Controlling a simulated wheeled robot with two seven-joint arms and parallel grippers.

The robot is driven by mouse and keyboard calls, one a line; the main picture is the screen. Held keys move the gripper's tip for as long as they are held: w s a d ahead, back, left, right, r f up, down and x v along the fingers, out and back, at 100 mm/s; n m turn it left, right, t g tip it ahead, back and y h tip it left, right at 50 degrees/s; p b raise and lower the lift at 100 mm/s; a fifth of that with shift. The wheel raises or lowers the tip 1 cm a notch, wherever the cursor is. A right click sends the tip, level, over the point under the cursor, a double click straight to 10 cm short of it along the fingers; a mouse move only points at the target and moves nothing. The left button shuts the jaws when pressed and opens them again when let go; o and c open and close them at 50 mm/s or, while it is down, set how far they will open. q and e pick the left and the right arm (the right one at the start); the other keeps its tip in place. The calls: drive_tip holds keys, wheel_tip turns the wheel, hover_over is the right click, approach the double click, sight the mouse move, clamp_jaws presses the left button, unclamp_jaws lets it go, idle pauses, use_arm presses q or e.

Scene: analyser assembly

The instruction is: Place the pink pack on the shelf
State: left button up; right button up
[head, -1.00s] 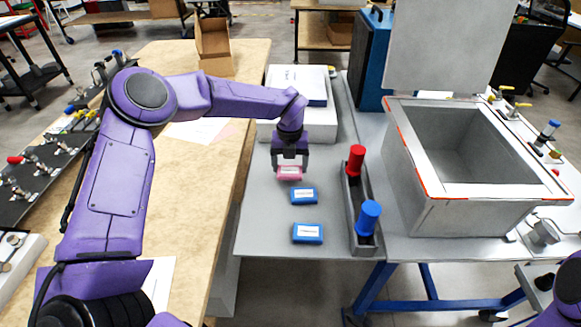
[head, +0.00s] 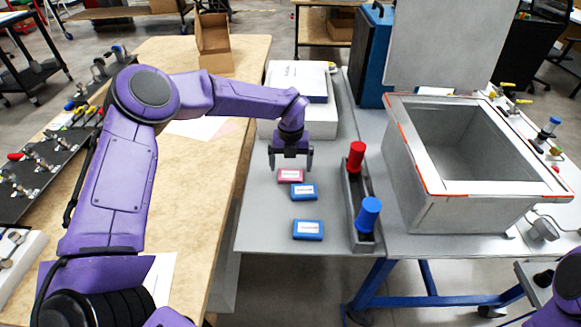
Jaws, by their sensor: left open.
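The pink pack (head: 290,175) lies flat on the grey table (head: 265,220), behind two blue packs. My left gripper (head: 290,166) is open just above and behind the pink pack, with its two fingers apart and pointing down. Nothing is held between them. The middle blue pack (head: 304,192) lies close in front of the pink pack, slightly to its right. The front blue pack (head: 308,230) lies nearer the table's front edge. Only a part of my right arm shows at the lower right corner; its gripper is out of view. I cannot tell which surface is the shelf.
A dark rack with a red-capped (head: 356,156) and a blue-capped item (head: 368,212) stands right of the packs. A large grey open box (head: 440,212) stands further right. A white block (head: 325,122) stands behind the gripper. A wooden table (head: 200,190) is at left.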

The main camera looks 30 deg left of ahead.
sight(291, 171)
use_arm(q)
wheel_tip(291, 171, up, 10)
drive_tip(key=b, duration=0.1)
drive_tip(key=shift+r, duration=0.25)
